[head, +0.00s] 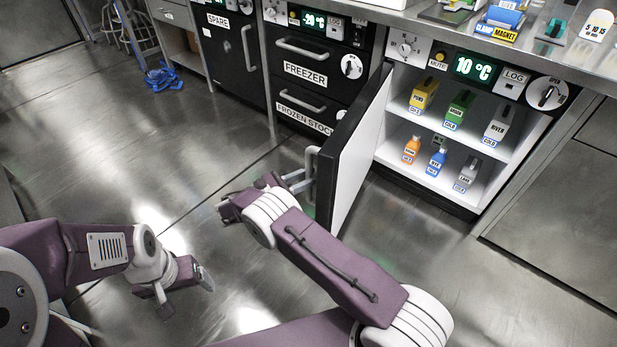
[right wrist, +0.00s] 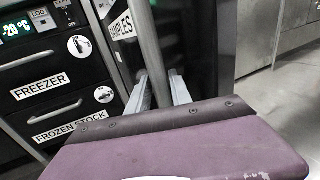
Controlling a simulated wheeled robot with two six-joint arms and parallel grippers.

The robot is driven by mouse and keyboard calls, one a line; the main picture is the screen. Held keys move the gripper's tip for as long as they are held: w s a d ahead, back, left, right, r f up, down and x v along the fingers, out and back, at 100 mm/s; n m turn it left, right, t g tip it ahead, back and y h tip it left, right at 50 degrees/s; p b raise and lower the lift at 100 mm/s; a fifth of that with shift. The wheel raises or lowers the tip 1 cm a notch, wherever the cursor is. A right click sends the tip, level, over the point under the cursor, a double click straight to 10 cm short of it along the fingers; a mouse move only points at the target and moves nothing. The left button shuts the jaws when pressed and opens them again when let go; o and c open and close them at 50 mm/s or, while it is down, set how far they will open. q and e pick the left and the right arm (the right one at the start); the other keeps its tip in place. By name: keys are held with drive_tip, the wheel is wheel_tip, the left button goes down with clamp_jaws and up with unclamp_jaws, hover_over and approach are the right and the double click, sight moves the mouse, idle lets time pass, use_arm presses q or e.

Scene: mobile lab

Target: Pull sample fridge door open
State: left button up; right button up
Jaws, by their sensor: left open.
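The sample fridge (head: 470,210) is at the right of the head view, under the counter. Its door (head: 357,150) is swung wide open, hinged at the left, with its white inner face showing. The vertical handle (head: 310,165) is on the door's dark outer face. My right gripper (head: 299,181) is at this handle. In the right wrist view the handle bar (right wrist: 148,45) runs between the two fingers, which are closed on it, beside the door's SAMPLES label (right wrist: 120,22). My left gripper (head: 188,293) is open and empty, low over the floor at the left.
Several labelled bottles and boxes (head: 424,95) stand on the fridge's two shelves (head: 395,130). The freezer (head: 305,70) with drawers is left of the fridge. A blue coiled thing (head: 162,77) lies on the floor at the back left. The floor (head: 190,180) left of the door is clear.

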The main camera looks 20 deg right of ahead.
drive_tip(key=shift+o, duration=0.8)
drive_tip(key=v, duration=0.9)
